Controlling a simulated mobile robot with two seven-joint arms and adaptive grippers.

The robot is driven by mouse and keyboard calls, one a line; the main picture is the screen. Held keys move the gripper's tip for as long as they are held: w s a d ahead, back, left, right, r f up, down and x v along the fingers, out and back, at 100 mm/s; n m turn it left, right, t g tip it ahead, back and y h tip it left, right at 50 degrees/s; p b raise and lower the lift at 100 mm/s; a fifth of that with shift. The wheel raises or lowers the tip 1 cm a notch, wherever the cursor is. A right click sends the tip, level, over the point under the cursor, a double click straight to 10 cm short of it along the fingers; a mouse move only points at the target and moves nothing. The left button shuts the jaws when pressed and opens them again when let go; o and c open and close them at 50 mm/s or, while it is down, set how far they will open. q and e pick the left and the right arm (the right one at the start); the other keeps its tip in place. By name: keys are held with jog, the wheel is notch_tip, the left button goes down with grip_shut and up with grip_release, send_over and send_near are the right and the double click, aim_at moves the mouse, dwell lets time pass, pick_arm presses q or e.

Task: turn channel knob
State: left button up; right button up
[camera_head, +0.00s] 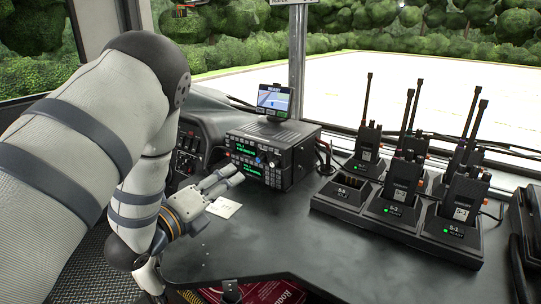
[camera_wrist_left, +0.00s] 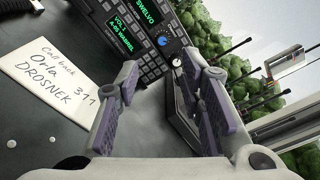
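The black radio unit (camera_head: 290,163) stands on the dash with green lit displays and rows of buttons. Its front carries a blue-centred knob (camera_head: 259,160), which shows more clearly in the left wrist view (camera_wrist_left: 163,41). A smaller pale knob (camera_wrist_left: 177,61) sits beside it. Which of them is the channel knob I cannot tell. My left gripper (camera_head: 232,174) is just in front of the radio's face, its fingers pointing at it. In the wrist view the fingers (camera_wrist_left: 158,75) are spread apart with nothing between them, and the knobs lie beyond the tips. My right gripper is not in view.
A handwritten note card (camera_head: 223,208) lies on the dash beside the left gripper. A small screen (camera_head: 273,99) stands above the radio. Several handheld radios stand in a black charger (camera_head: 405,223) to the right. Bare dash (camera_head: 290,235) lies in front of the radio.

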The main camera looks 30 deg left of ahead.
aim_at(258, 160)
pick_arm(q)
jog(key=w, duration=1)
jog(key=shift+w+d+r+b, duration=0.15)
jog(key=shift+w+r+b, duration=0.1)
jog(key=shift+b, duration=0.15)
grip_shut()
